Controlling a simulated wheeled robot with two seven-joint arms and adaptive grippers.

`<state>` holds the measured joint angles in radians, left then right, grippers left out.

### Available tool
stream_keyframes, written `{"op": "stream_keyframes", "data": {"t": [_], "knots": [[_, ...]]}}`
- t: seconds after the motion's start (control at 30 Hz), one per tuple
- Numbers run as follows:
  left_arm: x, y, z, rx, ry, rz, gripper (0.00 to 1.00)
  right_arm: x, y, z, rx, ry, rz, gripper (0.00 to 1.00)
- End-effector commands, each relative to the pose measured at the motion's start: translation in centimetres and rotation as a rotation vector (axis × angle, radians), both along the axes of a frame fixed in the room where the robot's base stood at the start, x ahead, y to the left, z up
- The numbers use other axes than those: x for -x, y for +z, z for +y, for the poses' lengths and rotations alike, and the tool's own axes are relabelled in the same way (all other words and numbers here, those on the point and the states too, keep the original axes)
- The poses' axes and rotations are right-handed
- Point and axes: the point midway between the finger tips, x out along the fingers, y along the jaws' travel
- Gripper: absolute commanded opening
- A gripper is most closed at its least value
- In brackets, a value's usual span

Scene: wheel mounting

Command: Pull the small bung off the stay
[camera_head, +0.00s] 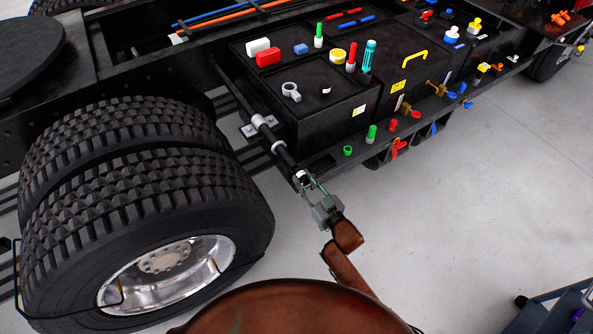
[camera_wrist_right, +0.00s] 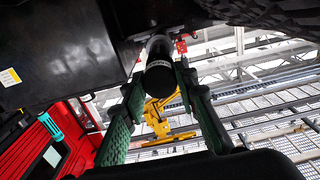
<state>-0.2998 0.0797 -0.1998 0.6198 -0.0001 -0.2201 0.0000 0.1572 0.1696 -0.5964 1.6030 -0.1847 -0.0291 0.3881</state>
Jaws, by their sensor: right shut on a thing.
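The stay (camera_head: 284,156) is a dark rod with grey collars that slants down from beside the black box at the truck's side. The small bung (camera_head: 302,177) is at its lower end, partly hidden by my fingers. In the right wrist view the bung (camera_wrist_right: 160,66) is a dark round cap with a thin pale ring, in line with the stay behind it. My right gripper (camera_head: 307,183) is shut on the bung, and its green fingers (camera_wrist_right: 160,85) lie on both sides of it. I see no gap between bung and stay. My left gripper is not in view.
Large twin tyres (camera_head: 150,200) stand left of the stay. The black box (camera_head: 330,110) beside it carries several small coloured parts. Several coloured plugs line the truck's lower edge. Clear grey floor (camera_head: 480,190) lies to the right. A blue cart (camera_head: 550,312) is at bottom right.

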Motion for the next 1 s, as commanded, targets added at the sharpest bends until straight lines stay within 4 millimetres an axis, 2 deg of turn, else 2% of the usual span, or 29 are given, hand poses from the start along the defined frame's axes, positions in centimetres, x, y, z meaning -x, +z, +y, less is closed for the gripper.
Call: {"op": "stream_keyframes", "data": {"t": [1.0], "knots": [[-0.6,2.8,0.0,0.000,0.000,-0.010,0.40,3.9,0.1,-2.9,0.001,0.000,-0.001,0.00]]}}
